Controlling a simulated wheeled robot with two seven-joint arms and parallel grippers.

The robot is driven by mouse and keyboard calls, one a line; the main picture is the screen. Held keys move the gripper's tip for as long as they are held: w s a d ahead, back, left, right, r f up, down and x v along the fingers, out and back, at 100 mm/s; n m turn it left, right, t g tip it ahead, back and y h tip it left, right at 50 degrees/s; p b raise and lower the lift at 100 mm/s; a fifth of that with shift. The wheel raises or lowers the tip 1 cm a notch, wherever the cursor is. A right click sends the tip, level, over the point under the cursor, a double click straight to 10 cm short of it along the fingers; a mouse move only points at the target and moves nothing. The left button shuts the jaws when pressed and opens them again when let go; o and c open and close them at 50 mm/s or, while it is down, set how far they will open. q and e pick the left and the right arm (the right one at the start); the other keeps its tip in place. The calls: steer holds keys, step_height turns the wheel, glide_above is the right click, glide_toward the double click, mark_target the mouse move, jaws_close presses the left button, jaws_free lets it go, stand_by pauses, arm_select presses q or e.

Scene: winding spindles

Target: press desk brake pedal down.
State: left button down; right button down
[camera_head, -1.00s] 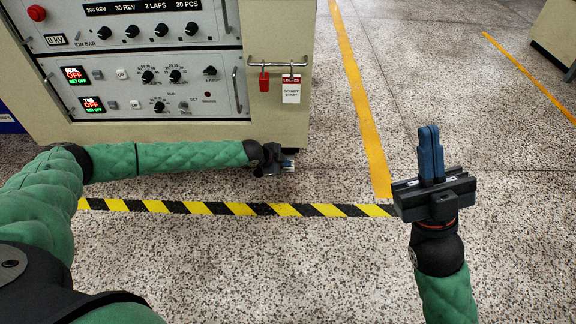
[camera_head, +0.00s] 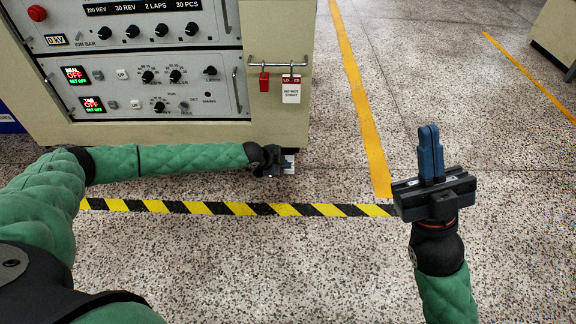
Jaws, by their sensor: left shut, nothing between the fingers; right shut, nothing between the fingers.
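My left gripper (camera_head: 287,163) is low at the front right corner of the cream control desk (camera_head: 280,122), just beyond its lower edge. It is small and dark here, and its fingers are shut with nothing seen between them. A small pale patch shows at its tip; I cannot tell whether it is part of the gripper or something behind it. I cannot make out a brake pedal, nor any contact with one. My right gripper (camera_head: 430,155) is shut and empty, its blue fingers pointing up over open floor at the right.
The desk carries a panel of knobs and displays (camera_head: 150,85), and a rail with a red padlock (camera_head: 264,82) and a white tag (camera_head: 291,92). Yellow-black tape (camera_head: 240,209) and a yellow line (camera_head: 355,90) mark the speckled floor, which is clear at centre and right.

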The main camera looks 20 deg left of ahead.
mark_target(285, 172)
stand_by(0.3)
arm_select(q)
steer(key=shift+r+p, duration=1.6)
steer(key=shift+p, duration=0.65)
step_height(285, 172, up, 5)
steer(key=p, duration=0.5)
